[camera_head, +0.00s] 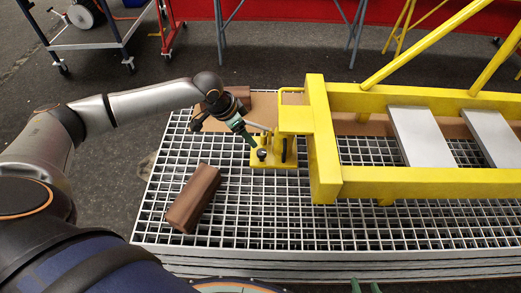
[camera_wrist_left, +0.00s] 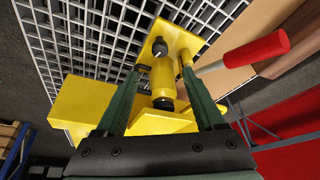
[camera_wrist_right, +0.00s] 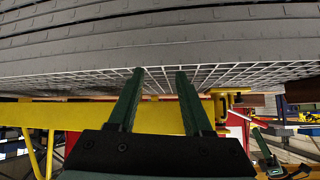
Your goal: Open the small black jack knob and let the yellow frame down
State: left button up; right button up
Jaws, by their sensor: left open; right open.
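The yellow frame (camera_head: 322,150) lies raised over the grating, its left end at the yellow jack (camera_head: 274,166). A small black knob (camera_head: 262,154) sits low on the jack; it also shows in the left wrist view (camera_wrist_left: 159,47). My left gripper (camera_head: 249,139) is open just above the jack. In the left wrist view its fingers (camera_wrist_left: 160,73) stand either side of the jack's yellow cylinder, with the knob beyond the tips. I cannot tell whether they touch. My right gripper (camera_head: 365,287) is open and empty at the bottom edge, its fingers (camera_wrist_right: 160,72) facing the grating stack.
A brown wooden block (camera_head: 193,198) lies on the metal grating (camera_head: 225,228), left of the jack. A brown board (camera_head: 265,108) lies behind the jack. Grating in front of the frame is clear.

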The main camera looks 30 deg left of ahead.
aim_at(261, 152)
pick_arm(q)
jog(key=b+x, duration=0.2)
jog(key=x, duration=1)
jog(key=shift+w+f+b, duration=0.1)
jog(key=shift+w+b, duration=0.05)
jog(key=shift+b, duration=0.25)
pick_arm(e)
jog(key=shift+w+a+f, duration=0.3)
jog(key=shift+a+f, duration=0.45)
pick_arm(q)
jog(key=shift+c, duration=0.2)
grip_shut()
pick_arm(e)
jog(key=shift+w+r, duration=0.1)
jog(key=shift+w, duration=0.05)
jog(key=shift+r, duration=0.1)
